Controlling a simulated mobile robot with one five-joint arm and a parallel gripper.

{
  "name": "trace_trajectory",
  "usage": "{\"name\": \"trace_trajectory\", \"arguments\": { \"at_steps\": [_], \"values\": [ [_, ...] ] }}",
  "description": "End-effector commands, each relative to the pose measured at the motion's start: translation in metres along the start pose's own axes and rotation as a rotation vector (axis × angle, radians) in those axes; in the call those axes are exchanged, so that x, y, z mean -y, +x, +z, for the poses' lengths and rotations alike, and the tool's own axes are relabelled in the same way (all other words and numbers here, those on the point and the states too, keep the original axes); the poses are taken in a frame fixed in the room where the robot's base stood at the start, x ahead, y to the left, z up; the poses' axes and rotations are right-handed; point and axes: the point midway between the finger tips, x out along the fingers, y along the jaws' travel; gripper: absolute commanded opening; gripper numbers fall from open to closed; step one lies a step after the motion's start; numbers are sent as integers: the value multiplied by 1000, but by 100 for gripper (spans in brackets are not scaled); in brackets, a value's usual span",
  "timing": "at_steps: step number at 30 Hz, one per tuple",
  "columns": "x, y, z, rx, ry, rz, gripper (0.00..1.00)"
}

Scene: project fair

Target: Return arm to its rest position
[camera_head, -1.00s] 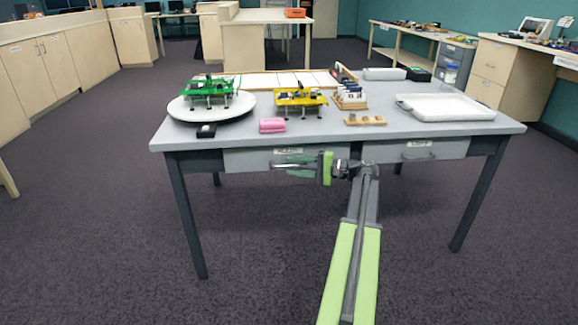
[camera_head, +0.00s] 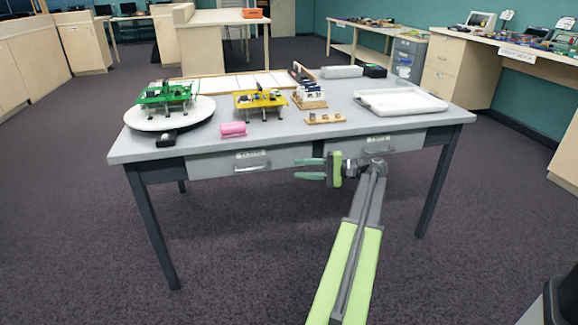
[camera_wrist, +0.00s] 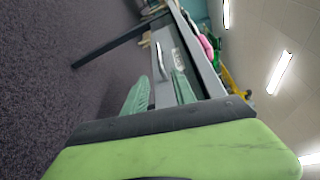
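My arm reaches forward from the bottom of the head view, low in front of the grey table (camera_head: 380,112). My gripper (camera_head: 306,169) points left, just below the tabletop's front edge, near the gap between the two drawers. Its two green fingers are apart with nothing between them. The wrist view also shows the gripper (camera_wrist: 162,82) open and empty, with the left drawer's handle (camera_wrist: 162,60) beyond the fingers. I cannot tell the exact distance from the fingers to the drawer front.
On the table are a green model (camera_head: 166,95) on a white round stand, a yellow model (camera_head: 260,101), a pink block (camera_head: 232,129), a wooden holder (camera_head: 308,100) and a white tray (camera_head: 400,102). Both drawers look shut. Carpet in front is clear, except a dark object (camera_head: 562,300) at bottom right.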

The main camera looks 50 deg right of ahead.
Motion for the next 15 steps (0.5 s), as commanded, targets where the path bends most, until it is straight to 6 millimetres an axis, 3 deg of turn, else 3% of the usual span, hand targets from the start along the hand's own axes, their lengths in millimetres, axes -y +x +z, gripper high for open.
{"name": "trace_trajectory", "arguments": {
  "at_steps": [6, 8, 11, 15],
  "values": [
    [0, 1, 0, 0, 0, 0, 32],
    [-3, 15, 4, 14, 1, 22, 32],
    [-16, 66, 19, 62, -1, 109, 32],
    [-53, 172, 66, 172, -32, 325, 32]
  ]
}}
